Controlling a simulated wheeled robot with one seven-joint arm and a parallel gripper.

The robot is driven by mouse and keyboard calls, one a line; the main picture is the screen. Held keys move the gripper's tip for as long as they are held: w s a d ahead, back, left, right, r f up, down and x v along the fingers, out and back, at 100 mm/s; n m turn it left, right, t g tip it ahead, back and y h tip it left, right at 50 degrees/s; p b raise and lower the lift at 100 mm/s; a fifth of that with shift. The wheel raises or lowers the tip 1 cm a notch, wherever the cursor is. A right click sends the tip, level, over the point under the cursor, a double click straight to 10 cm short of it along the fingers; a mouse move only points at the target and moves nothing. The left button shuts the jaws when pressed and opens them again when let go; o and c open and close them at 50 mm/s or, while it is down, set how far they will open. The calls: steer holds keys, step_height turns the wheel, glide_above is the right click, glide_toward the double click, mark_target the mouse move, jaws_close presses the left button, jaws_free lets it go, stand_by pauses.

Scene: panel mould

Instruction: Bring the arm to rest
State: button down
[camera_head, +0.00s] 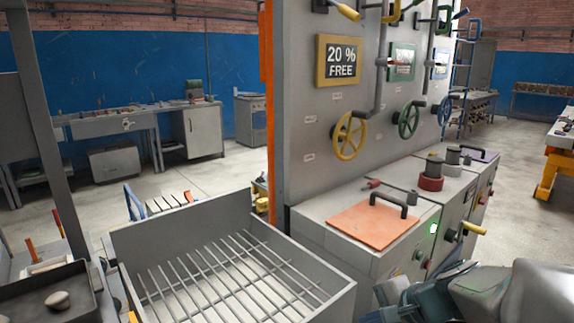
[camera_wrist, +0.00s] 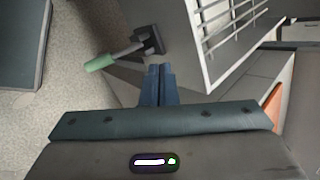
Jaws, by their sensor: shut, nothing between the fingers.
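My gripper (camera_wrist: 160,72) shows in the wrist view with its two blue fingers closed together and nothing between them. Its fingertips are near a dark bracket with a green-handled lever (camera_wrist: 100,63), and I cannot tell the exact gap. In the head view, grey and teal parts of my arm lie at the lower right, in front of the cabinet; the fingertips cannot be made out there.
A grey tray with a wire rack (camera_head: 322,303) stands at the lower middle, beside a cabinet with an orange lid (camera_head: 370,228). A tall panel (camera_head: 305,110) carries a yellow handwheel (camera_head: 349,135) and a green handwheel (camera_head: 408,119). Open floor (camera_head: 225,172) lies behind the tray.

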steer(key=s+a+r+n+g+h+p, duration=0.1)
steer(key=s+r+n+g+h+p, duration=0.1)
steer(key=s+r+n+h+p, duration=0.4)
steer(key=s+r+n, duration=0.2)
steer(key=s+n, duration=0.2)
steer(key=n, duration=0.2)
steer(key=shift+a+g+p, duration=0.15)
steer(key=shift+g+p, duration=0.15)
steer(key=shift+p, duration=0.05)
